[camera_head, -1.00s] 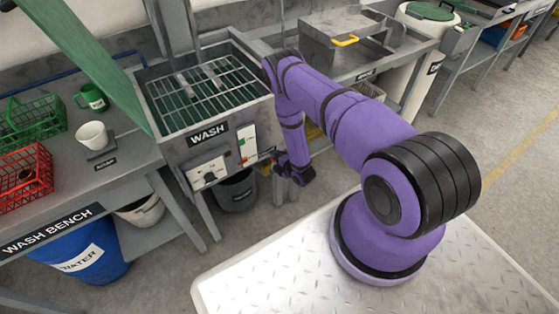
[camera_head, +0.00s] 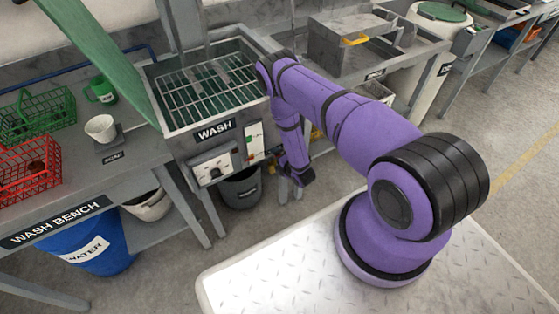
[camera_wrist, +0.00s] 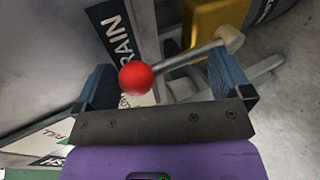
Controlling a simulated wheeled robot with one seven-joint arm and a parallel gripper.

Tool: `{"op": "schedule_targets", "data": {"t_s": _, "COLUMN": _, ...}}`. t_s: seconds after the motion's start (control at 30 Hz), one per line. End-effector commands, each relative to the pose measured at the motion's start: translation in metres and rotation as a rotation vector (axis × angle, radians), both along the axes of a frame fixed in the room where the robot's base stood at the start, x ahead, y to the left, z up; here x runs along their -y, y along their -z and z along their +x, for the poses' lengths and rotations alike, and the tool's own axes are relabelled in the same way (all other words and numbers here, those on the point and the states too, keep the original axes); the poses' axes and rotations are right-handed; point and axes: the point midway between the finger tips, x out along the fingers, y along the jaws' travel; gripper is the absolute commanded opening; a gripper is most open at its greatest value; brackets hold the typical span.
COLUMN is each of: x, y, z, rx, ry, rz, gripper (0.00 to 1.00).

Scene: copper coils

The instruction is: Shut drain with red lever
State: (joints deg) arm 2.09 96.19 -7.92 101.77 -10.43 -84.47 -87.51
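The drain lever shows in the wrist view as a red ball knob (camera_wrist: 136,78) on a grey rod (camera_wrist: 190,56) that runs up and right to a pale joint. The knob lies between the fingers of my gripper (camera_wrist: 160,68) as seen from the wrist, nearer the left finger. The fingers are wide apart, and I see no contact with the knob. A DRAIN label (camera_wrist: 118,42) is on the panel behind it. In the head view my gripper (camera_head: 299,178) hangs low at the right of the wash tank (camera_head: 175,118); the lever is hidden there.
A dark bucket (camera_head: 241,188) stands under the tank, left of my gripper. The tank front has a dial panel (camera_head: 213,165). A yellow part (camera_wrist: 215,18) lies close beyond the lever. Red (camera_head: 28,178) and green (camera_head: 38,116) baskets sit on the left bench.

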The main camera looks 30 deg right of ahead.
Motion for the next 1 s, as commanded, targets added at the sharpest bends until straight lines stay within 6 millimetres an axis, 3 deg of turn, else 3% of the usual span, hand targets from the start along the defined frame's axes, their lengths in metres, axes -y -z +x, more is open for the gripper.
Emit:
{"op": "schedule_targets", "data": {"t_s": 0.37, "x": 0.004, "y": -0.003, "z": -0.006, "rx": 0.000, "ry": 0.004, "rz": -0.004, "gripper": 0.98}}
{"op": "schedule_targets", "data": {"t_s": 0.8, "x": 0.010, "y": -0.033, "z": -0.073, "rx": -0.003, "ry": 0.003, "rz": -0.003, "gripper": 0.98}}
{"op": "schedule_targets", "data": {"t_s": 1.0, "x": 0.012, "y": -0.043, "z": -0.093, "rx": -0.002, "ry": 0.002, "rz": -0.002, "gripper": 0.98}}
